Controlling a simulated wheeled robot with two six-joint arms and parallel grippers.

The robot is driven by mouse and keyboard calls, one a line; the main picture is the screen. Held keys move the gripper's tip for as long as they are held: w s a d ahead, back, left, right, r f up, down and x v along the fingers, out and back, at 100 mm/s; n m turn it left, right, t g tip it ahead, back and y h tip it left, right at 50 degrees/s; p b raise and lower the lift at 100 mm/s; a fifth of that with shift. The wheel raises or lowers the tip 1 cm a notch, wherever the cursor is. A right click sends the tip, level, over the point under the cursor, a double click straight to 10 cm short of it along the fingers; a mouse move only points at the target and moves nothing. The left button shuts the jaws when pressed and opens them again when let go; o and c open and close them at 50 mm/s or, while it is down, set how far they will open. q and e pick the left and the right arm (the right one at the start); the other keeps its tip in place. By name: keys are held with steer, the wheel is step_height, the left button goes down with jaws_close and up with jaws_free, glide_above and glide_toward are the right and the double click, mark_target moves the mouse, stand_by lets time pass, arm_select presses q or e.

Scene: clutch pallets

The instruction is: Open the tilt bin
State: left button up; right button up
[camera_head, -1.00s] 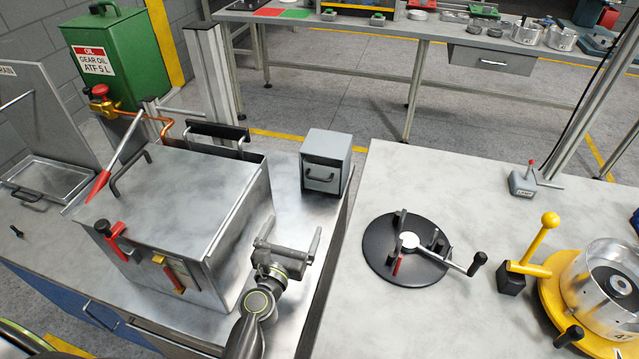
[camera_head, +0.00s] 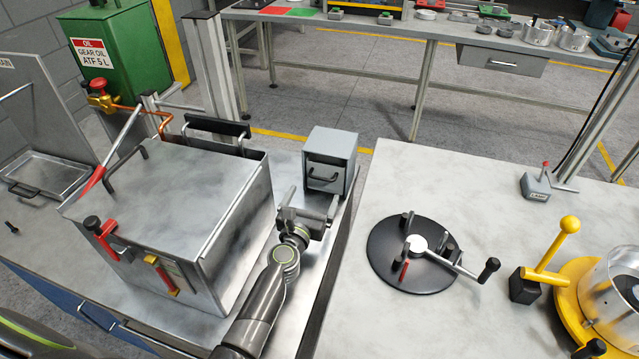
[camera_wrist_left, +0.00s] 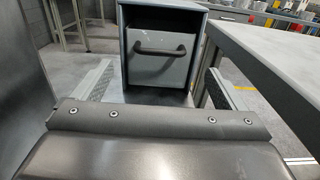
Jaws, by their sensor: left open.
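The tilt bin is a small grey box (camera_head: 331,158) with a dark bar handle on its front. It stands at the back right of the steel bench, and its front looks shut. In the left wrist view the bin (camera_wrist_left: 162,68) is straight ahead, with its handle across the upper front. My left gripper (camera_head: 308,200) is open and empty, just in front of the bin and apart from it. Its two fingers (camera_wrist_left: 160,85) show at either side of the bin in the left wrist view. My right gripper is not in view.
A large steel tank (camera_head: 180,205) with a lid and red-handled levers stands left of my left arm. A pale worktable (camera_head: 400,325) lies to the right, with a black round fixture (camera_head: 400,275) and a yellow-handled fixture (camera_head: 560,240). A narrow gap separates bench and table.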

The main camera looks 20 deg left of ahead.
mark_target(327, 173)
arm_select(q)
steer(key=w+b, duration=0.1)
steer(key=w, duration=0.4)
steer(key=shift+w+f, duration=0.1)
steer(key=shift+w, duration=0.6)
steer(key=shift+c, duration=0.4)
